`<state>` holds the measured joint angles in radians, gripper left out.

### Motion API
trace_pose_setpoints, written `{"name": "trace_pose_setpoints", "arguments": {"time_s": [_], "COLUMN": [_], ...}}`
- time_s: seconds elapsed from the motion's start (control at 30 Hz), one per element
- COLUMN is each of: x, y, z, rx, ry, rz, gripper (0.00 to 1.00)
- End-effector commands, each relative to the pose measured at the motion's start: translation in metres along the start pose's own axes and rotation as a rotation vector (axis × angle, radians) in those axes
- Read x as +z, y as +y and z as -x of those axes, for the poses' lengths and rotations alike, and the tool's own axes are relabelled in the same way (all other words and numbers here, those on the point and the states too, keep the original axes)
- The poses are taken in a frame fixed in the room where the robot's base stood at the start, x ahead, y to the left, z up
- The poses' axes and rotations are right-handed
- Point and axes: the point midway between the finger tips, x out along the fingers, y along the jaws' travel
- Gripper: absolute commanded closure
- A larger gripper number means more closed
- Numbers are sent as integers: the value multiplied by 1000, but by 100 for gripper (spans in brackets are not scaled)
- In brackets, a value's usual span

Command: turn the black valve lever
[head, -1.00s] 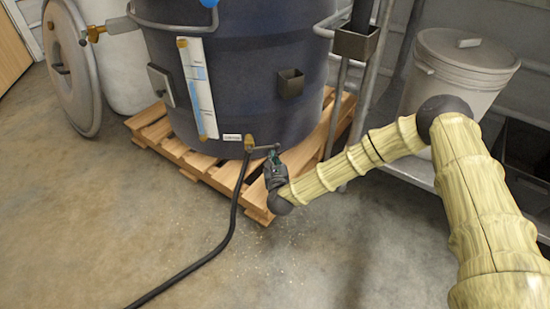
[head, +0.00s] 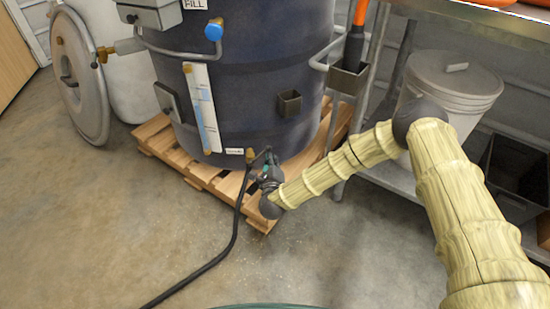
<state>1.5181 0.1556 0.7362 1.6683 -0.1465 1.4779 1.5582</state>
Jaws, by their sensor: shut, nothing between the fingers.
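A dark blue drum-shaped hopper (head: 250,90) stands on a wooden pallet. At its lower front is a small brass outlet fitting (head: 250,156) with a black hose (head: 233,235) running down from it. A small dark piece, apparently the black valve lever (head: 268,151), shows just right of the fitting. My gripper (head: 265,170) is shut and empty, right beside the fitting and just below the lever. It partly covers this spot, and I cannot tell whether it touches the lever.
The pallet (head: 205,173) sticks out under the hopper. A metal shelf with a lidded bucket (head: 452,85) stands at the right. A round lid (head: 80,80) leans at the left. A blue valve knob (head: 214,29) is higher on the hopper.

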Motion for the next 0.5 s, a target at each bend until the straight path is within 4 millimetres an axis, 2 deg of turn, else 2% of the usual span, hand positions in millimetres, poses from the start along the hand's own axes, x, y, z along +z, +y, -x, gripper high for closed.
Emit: {"name": "trace_pose_setpoints", "arguments": {"time_s": [0.03, 0.5], "x": [9, 43], "y": [-6, -9], "z": [1, 6], "rx": [-7, -67], "ry": [-1, -2], "rz": [45, 471], "gripper": [100, 100]}}
